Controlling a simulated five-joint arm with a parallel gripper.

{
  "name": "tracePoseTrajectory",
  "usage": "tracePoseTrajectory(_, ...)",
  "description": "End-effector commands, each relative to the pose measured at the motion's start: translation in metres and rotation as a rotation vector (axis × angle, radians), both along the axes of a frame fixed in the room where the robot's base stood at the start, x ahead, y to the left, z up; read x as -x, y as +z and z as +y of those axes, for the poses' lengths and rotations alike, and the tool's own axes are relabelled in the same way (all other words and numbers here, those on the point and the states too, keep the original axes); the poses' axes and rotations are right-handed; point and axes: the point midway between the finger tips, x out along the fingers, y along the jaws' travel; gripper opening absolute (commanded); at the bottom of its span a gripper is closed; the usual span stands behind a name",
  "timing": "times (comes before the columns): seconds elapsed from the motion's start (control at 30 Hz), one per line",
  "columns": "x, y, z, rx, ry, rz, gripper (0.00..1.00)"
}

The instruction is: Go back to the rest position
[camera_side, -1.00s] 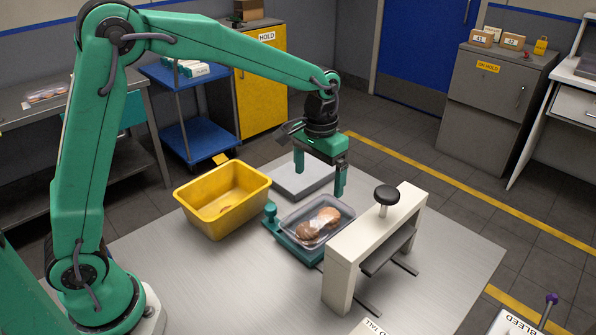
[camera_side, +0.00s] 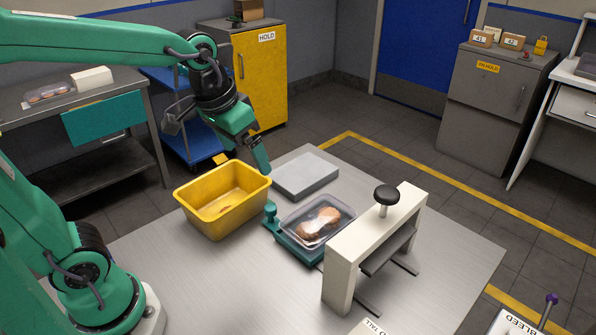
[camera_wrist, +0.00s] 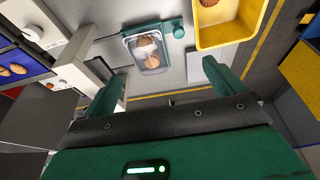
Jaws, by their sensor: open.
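My gripper (camera_side: 262,158) is raised above the far side of the yellow bin, tilted, and holds nothing. In the wrist view its two green fingers (camera_wrist: 160,88) stand wide apart with nothing between them. A clear tray (camera_side: 297,231) with brown biscuits (camera_side: 325,222) sits on a green holder (camera_side: 299,252) on the metal table. The tray also shows in the wrist view (camera_wrist: 134,62), beyond the fingers.
The yellow bin (camera_side: 205,220) stands left of the tray, with something brown inside. A white press frame (camera_side: 340,280) with a black knob (camera_side: 387,194) stands right of the tray. A grey slab (camera_side: 306,176) lies behind. The front of the table (camera_side: 215,285) is bare.

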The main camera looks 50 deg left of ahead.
Motion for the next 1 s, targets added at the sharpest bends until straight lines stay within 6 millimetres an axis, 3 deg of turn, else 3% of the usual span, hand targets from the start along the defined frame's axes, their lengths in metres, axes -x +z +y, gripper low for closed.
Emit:
tracePoseTrajectory(0.3, 0.053, 0.002, 0.013, -0.008, 0.004, -0.106, 0.95)
tracePoseTrajectory(0.5, 0.078, -0.004, 0.018, -0.014, 0.006, -0.159, 0.95)
tracePoseTrajectory(0.7, 0.089, -0.008, 0.02, -0.019, 0.006, -0.184, 0.95)
tracePoseTrajectory(1.0, 0.09, -0.009, 0.02, -0.019, 0.006, -0.185, 0.95)
